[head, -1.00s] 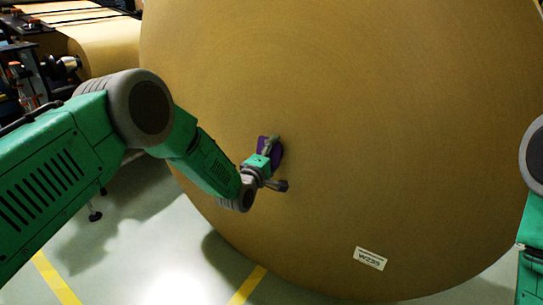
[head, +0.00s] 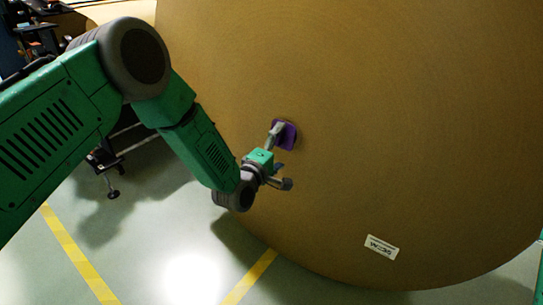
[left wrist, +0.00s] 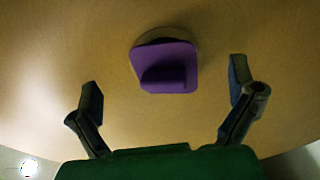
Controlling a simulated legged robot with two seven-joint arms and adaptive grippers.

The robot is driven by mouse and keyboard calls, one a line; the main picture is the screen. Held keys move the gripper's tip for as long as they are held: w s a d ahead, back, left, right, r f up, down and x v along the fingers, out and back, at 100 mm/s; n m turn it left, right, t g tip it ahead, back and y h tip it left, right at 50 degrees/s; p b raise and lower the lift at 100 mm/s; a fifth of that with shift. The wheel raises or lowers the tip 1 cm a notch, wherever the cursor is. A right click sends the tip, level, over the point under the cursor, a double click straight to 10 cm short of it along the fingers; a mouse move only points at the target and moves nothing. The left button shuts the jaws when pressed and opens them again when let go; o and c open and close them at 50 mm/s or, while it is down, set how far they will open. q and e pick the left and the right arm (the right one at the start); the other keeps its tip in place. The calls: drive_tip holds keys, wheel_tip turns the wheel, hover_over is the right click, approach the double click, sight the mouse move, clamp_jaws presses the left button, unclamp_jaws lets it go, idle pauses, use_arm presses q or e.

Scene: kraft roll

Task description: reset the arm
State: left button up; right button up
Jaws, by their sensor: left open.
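My left gripper (head: 279,176) is in front of the big brown kraft roll (head: 400,110), low on its flat end face. In the left wrist view its two fingers (left wrist: 168,102) are spread wide with nothing between them. A purple piece (left wrist: 165,68) with a raised part sits against the roll face, ahead of the fingers and apart from them. In the head view the purple piece (head: 289,132) is just beyond the gripper, partly hidden by a grey finger. My right gripper is not in view.
A white label (head: 381,248) is on the lower part of the roll face. Machinery (head: 30,35) stands at the upper left. The pale green floor (head: 160,235) with yellow lines (head: 78,252) is clear at the lower left.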

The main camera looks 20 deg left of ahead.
use_arm(q)
drive_tip(key=s+a+f+m+g+y, duration=0.1)
drive_tip(key=s+a+f+m+g, duration=0.25)
drive_tip(key=s+f, duration=0.6)
drive_tip(key=s+a+f+m+g+y, duration=0.15)
drive_tip(key=s+f+m+g, duration=0.35)
drive_tip(key=s, duration=1)
drive_tip(key=s+a+f+m+g+y, duration=0.1)
drive_tip(key=s+a+f+m+g, duration=0.3)
drive_tip(key=s+f, duration=0.55)
drive_tip(key=s+a+r+m+g, duration=0.1)
drive_tip(key=s+g, duration=0.1)
drive_tip(key=s, duration=0.5)
drive_tip(key=s+a+r+m+g, duration=0.1)
drive_tip(key=s+a+m+g, duration=0.1)
drive_tip(key=s, duration=0.5)
wheel_tip(320, 180, up, 16)
drive_tip(key=p, duration=1.6)
drive_tip(key=shift+d+r+y, duration=0.15)
drive_tip(key=shift+y, duration=0.3)
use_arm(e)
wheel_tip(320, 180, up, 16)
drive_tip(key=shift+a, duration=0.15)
use_arm(q)
drive_tip(key=shift+w, duration=0.15)
